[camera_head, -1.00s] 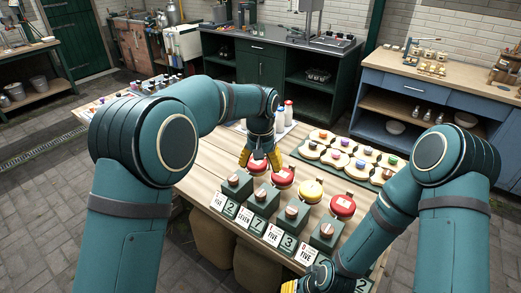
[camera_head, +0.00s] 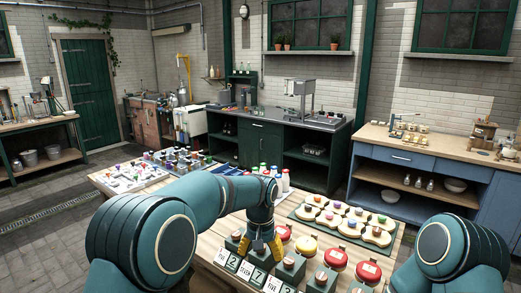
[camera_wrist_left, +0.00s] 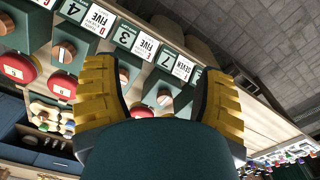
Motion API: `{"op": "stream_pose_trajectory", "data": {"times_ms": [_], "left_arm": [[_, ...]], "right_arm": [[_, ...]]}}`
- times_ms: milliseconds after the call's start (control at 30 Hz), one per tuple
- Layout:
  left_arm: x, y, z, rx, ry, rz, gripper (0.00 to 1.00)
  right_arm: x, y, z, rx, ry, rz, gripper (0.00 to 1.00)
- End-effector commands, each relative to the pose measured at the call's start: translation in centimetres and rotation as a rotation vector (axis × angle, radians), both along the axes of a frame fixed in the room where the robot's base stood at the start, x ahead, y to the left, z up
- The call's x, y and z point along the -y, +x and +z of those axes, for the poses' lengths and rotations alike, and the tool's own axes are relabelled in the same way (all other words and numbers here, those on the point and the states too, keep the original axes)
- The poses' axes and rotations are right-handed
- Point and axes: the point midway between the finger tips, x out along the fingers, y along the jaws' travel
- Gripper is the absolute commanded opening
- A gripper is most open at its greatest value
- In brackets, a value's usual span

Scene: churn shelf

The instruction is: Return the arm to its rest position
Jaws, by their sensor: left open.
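My left arm reaches in from the left in the head view. Its gripper (camera_head: 263,246) has yellow fingers pointing down at the left end of the row of coloured round tops. In the left wrist view the same gripper (camera_wrist_left: 160,88) has its two ridged yellow fingers spread apart, with nothing held between them. Green blocks with wooden knobs and number cards show behind the fingers. My right arm (camera_head: 450,250) shows only partly at the lower right of the head view; its gripper is outside the frame.
White bottles (camera_head: 285,180) stand at the back. A blue bench (camera_head: 398,160) stands behind right.

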Motion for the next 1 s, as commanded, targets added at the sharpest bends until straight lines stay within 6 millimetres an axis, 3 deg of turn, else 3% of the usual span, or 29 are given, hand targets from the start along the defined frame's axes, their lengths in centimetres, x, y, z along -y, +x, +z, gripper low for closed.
{"op": "stream_pose_trajectory", "data": {"times_ms": [33,233,367,467,600,800,1000], "left_arm": [[-1.0,-0.4,-2.6,-0.017,-0.015,0.01,0.7],[-2.9,-2.3,-9.8,-0.019,-0.096,0.036,0.7],[-4.4,-4.8,-14.9,-0.017,-0.16,0.072,0.7],[-5.8,-7.9,-19.2,-0.011,-0.216,0.118,0.7],[-7.6,-13.7,-24.3,0.013,-0.289,0.201,0.7],[-9.4,-21.5,-27.4,0.06,-0.344,0.319,0.7],[-10.2,-25.1,-27.7,0.094,-0.357,0.375,0.7]], "right_arm": [[0.0,0.0,-0.1,0.0,0.0,0.0,0.47],[0.0,0.0,-0.4,-0.002,0.0,0.002,0.47],[0.0,-0.1,-0.6,-0.003,0.001,0.002,0.47],[0.0,-0.2,-0.8,-0.005,0.001,0.004,0.47],[-0.1,-0.3,-1.1,-0.006,0.002,0.006,0.47],[-0.1,-0.4,-1.4,-0.01,0.002,0.008,0.47],[-0.1,-0.5,-1.5,-0.011,0.002,0.008,0.47]]}}
